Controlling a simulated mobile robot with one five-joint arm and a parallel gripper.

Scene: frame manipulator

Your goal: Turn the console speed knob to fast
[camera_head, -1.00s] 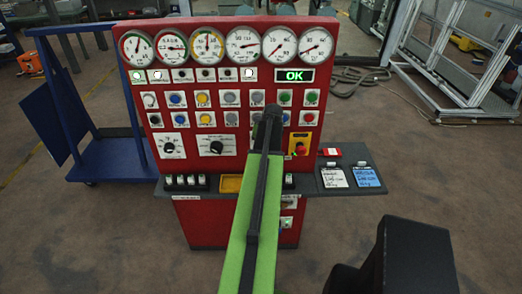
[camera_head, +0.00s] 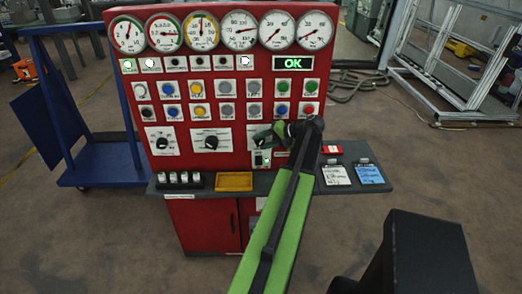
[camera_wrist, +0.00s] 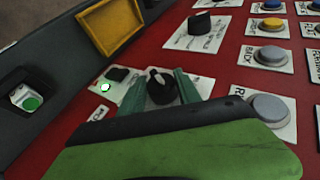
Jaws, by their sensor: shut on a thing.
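A black rotary knob (camera_wrist: 163,88) with a pale pointer mark sits on a white label plate on the red console. The green fingers of my gripper (camera_wrist: 162,92) are shut on it, one on each side, in the wrist view. The plate's lettering is mostly covered, so I cannot read the knob's setting. The green OK display (camera_head: 293,64) is lit.
Two other black knobs, one at far left (camera_head: 160,142) and one in the middle (camera_head: 211,142), sit left of my gripper. Button rows and gauges are above. A yellow tray (camera_head: 234,182) and two clipboards lie on the ledge. A small switch with a green light (camera_wrist: 106,86) is close by.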

